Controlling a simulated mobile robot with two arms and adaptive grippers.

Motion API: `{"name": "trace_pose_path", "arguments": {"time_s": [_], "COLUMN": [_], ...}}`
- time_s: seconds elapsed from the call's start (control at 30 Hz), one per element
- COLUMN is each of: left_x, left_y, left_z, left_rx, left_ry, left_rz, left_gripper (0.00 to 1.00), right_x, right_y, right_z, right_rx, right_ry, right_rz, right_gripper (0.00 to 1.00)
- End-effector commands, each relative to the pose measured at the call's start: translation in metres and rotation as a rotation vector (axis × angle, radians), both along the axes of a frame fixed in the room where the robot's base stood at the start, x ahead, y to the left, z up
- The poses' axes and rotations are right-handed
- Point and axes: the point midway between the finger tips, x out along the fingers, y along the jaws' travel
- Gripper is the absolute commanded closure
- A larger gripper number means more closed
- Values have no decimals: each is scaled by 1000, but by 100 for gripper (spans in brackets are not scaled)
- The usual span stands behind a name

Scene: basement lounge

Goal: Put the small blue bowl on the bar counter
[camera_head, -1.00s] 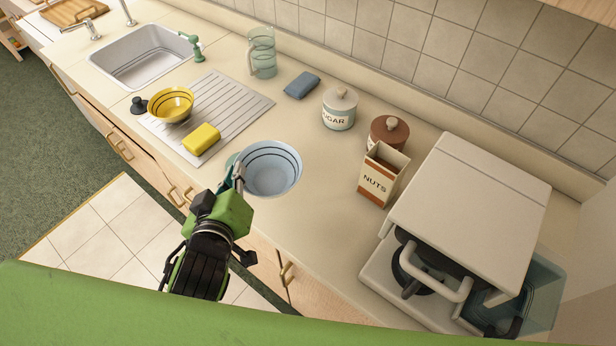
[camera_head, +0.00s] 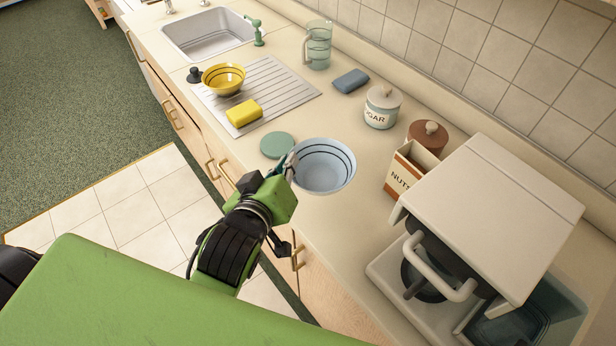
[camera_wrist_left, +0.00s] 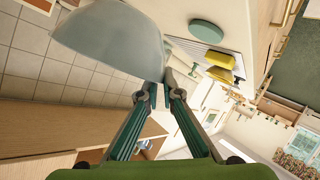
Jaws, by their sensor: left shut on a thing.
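The small blue bowl (camera_head: 328,172) is pale blue with dark rings inside. My left gripper (camera_head: 289,168) is shut on the bowl's left rim in the head view. The bowl is over the front part of the kitchen counter (camera_head: 345,225), apparently lifted above it; the gap is hard to judge. In the left wrist view the bowl (camera_wrist_left: 112,42) shows its pale outer side at the fingertips (camera_wrist_left: 158,88). My right gripper is not in view. I cannot tell any separate bar counter in these frames.
A teal disc (camera_head: 277,145) lies left of the bowl. The nuts box (camera_head: 403,172), sugar jar (camera_head: 382,107) and brown jar (camera_head: 429,139) stand to the right. A yellow bowl (camera_head: 223,79) and sponge (camera_head: 243,113) are by the sink (camera_head: 210,35). A white appliance (camera_head: 490,215) stands far right.

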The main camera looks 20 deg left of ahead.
Motion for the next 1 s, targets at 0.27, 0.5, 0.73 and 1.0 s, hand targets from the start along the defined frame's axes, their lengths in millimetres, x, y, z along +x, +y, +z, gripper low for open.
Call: {"name": "trace_pose_path", "arguments": {"time_s": [0.27, 0.5, 0.73, 1.0], "left_x": [47, 68, 76, 76], "left_y": [-10, -15, -16, -16], "left_z": [-34, -60, -82, -100], "left_rx": [3, 0, 1, -1], "left_ry": [1, -2, 3, -4], "left_rz": [-2, 0, 0, 0], "left_gripper": [100, 100, 100, 100], "right_x": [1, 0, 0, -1], "right_y": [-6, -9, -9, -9], "right_z": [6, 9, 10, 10], "right_rx": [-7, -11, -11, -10], "right_ry": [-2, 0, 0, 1], "right_rz": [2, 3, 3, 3], "right_gripper": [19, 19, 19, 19]}}
